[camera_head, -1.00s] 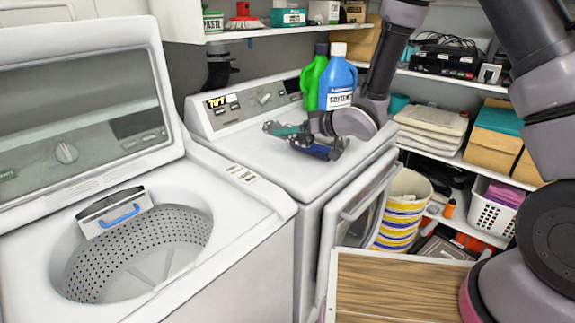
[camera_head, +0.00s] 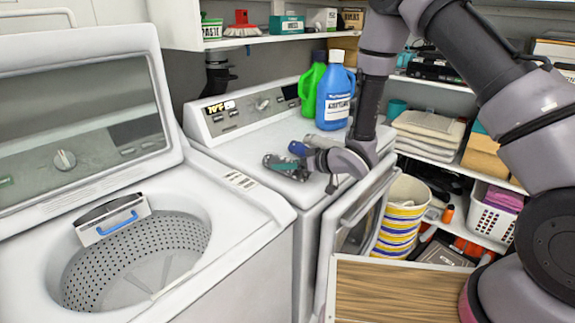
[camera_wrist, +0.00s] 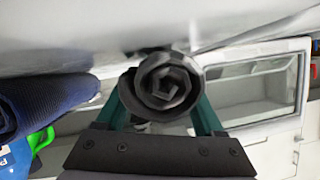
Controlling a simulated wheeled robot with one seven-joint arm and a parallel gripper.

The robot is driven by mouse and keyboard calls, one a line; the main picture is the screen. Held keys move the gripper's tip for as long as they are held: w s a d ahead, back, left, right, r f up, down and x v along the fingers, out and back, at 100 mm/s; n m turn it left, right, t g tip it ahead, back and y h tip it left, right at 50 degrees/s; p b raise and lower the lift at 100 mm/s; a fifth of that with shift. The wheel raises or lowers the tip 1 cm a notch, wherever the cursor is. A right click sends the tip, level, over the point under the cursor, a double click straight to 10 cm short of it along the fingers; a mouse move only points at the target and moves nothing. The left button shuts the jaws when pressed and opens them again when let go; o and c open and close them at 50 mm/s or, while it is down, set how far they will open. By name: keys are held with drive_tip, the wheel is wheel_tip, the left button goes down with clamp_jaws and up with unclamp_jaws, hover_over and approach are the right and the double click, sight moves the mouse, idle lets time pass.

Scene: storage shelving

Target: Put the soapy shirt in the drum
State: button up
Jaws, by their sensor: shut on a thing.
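My gripper (camera_head: 284,166) is just above the front top edge of the front-loading machine. Its teal fingers are shut on a dark grey rolled cloth, which shows end-on between them in the wrist view (camera_wrist: 163,86). This looks like the shirt; I cannot make out soap on it. A navy roll (camera_wrist: 40,103) is beside it at the left of the wrist view. It also shows next to my gripper in the head view (camera_head: 300,148). The perforated drum (camera_head: 135,260) of the top-loading washer, lid raised, is at left and looks empty.
The front-loading machine (camera_head: 240,165) has its door (camera_head: 355,215) swung open. A blue bottle (camera_head: 335,98) and a green bottle (camera_head: 311,85) stand on its top. A blue-handled dispenser (camera_head: 113,220) projects over the drum's rim. A wood-topped surface (camera_head: 410,292) is in front.

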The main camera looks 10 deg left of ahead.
drive_tip(key=o, duration=1.5)
drive_tip(key=shift+f, duration=0.1)
drive_tip(key=shift+d, duration=0.35)
drive_tip(key=v, duration=1)
drive_tip(key=shift+s, duration=0.25)
drive_tip(key=w+d+r+m+t+h, duration=0.3)
drive_tip(key=w+d+r+h, duration=0.1)
drive_tip(key=w+d+r, duration=0.45)
drive_tip(key=d+r+m+t+h, duration=0.2)
drive_tip(key=d+r+m+h, duration=0.25)
drive_tip(key=d+r, duration=0.65)
drive_tip(key=s+d+r+m+g+h, duration=0.1)
drive_tip(key=s+d+r+m+h, duration=0.15)
drive_tip(key=s+d+r, duration=0.35)
drive_tip(key=s+d+r+m+g+h, duration=0.1)
drive_tip(key=s+d+r+m, duration=0.3)
drive_tip(key=s, duration=0.5)
drive_tip(key=shift+g+y, duration=0.7)
drive_tip(key=shift+y, duration=0.1)
drive_tip(key=s, duration=0.3)
drive_tip(key=s+r, duration=0.1)
drive_tip(key=s, duration=0.2)
drive_tip(key=s+r, duration=0.1)
drive_tip(key=s, duration=0.2)
drive_tip(key=shift+s, duration=0.15)
